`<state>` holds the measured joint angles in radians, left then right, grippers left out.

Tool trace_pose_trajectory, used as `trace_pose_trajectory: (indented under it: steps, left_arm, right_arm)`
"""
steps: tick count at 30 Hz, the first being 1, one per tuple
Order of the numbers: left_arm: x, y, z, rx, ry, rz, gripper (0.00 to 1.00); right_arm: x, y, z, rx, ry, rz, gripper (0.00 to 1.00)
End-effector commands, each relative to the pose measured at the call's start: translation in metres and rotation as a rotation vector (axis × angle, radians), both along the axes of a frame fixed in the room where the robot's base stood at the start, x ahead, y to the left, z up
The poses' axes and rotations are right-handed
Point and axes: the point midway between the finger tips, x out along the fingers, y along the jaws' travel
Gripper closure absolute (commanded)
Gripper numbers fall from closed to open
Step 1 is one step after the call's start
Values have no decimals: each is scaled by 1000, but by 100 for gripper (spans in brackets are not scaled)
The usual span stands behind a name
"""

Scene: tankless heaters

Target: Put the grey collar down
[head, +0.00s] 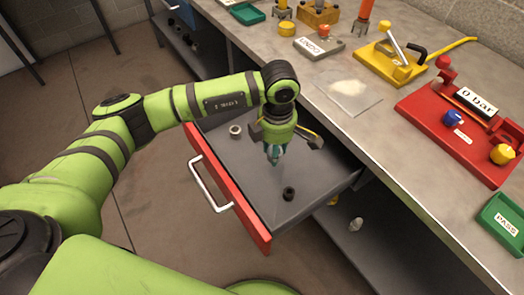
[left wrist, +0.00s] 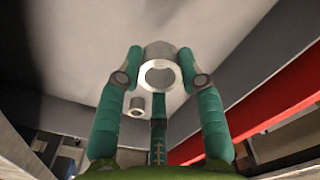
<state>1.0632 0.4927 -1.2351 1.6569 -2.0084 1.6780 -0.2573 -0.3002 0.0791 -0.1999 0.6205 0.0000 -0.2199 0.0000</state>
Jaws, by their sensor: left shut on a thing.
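My left gripper (head: 273,152) points down over the inside of the open drawer. In the left wrist view its teal fingers (left wrist: 160,80) are shut on a grey collar (left wrist: 160,50), a metal ring with a wide hole. The collar is not clear in the head view, where the fingers hide it. The drawer (head: 250,222) has a red front, a white handle and a grey floor. I cannot tell how far the collar is above that floor. My right gripper is not in view.
A light ring (head: 235,130) and a dark ring (head: 289,193) lie on the drawer floor. A smaller ring (left wrist: 137,106) shows in the left wrist view. The bench (head: 345,120) bears a red gauge stand (head: 425,110), a yellow press (head: 385,66) and a green PASS tray (head: 484,218).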

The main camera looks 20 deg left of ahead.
Motion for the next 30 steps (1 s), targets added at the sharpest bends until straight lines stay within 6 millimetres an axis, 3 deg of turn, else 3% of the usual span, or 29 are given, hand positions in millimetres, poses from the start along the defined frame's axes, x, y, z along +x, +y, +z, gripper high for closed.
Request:
trace_pose_trajectory:
  steps: [1, 6, 16, 23, 30]
  left_arm:
    - [-4, -13, 6, -4, -4, -7, 96]
    - [-17, -43, 25, -3, -2, -5, 96]
    - [-26, -64, 42, 1, 0, -3, 96]
    - [-27, -46, 51, 0, -2, -189, 96]
    - [-35, -3, 69, 0, -7, -678, 96]
  right_arm:
    - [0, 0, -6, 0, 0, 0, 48]
    - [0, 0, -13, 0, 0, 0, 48]
    - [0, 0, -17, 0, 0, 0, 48]
    - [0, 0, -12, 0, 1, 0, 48]
    - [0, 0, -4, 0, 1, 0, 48]
